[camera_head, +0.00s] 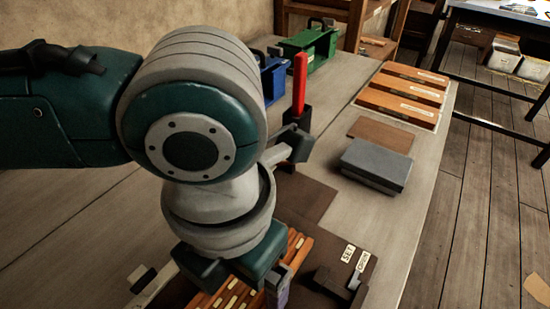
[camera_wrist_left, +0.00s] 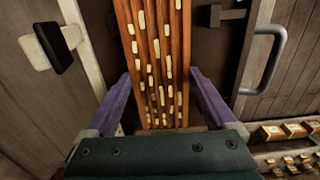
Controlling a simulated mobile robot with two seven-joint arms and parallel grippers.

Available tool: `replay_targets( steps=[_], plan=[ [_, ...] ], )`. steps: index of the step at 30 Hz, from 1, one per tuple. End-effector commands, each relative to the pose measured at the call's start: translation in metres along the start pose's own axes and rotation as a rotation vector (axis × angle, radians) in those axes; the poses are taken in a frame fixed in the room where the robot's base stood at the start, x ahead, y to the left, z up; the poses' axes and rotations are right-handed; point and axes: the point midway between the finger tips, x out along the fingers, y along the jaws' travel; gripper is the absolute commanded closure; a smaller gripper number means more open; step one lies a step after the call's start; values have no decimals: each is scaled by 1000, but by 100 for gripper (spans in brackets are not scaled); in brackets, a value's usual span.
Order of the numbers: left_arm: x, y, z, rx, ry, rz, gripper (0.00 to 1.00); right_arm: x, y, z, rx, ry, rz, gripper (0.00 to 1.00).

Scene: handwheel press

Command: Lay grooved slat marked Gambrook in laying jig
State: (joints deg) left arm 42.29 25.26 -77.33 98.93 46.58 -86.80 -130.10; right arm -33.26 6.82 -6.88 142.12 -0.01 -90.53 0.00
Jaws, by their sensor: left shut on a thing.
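An orange-brown grooved slat (camera_head: 300,246) with rows of pale inlaid pieces lies under my left gripper in the head view. It fills the middle of the left wrist view (camera_wrist_left: 157,50), between my purple fingers. I cannot read a name on it. My left gripper (camera_wrist_left: 160,105) is shut on this slat, and in the head view my wrist hides much of it. A dark brown plate (camera_head: 325,262) with two small pale tags, one seeming to read SET, is beside the slat; I cannot tell if it is the laying jig. My right gripper is not in view.
Three labelled orange slats (camera_head: 402,96) lie at the back right of the bench. A grey block (camera_head: 376,165) and a brown plate (camera_head: 381,134) are nearer. Green (camera_head: 310,45) and blue (camera_head: 275,77) boxes and a red upright handle (camera_head: 299,80) stand behind my arm.

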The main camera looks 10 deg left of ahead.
Motion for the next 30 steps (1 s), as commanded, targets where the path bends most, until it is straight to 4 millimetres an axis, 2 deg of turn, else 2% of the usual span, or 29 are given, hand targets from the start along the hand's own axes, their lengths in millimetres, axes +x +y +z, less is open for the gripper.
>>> replay_targets(
  steps=[30],
  plan=[
    [8, 0, 0, 1, 0, 0, 70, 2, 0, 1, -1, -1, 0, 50]
  ],
)
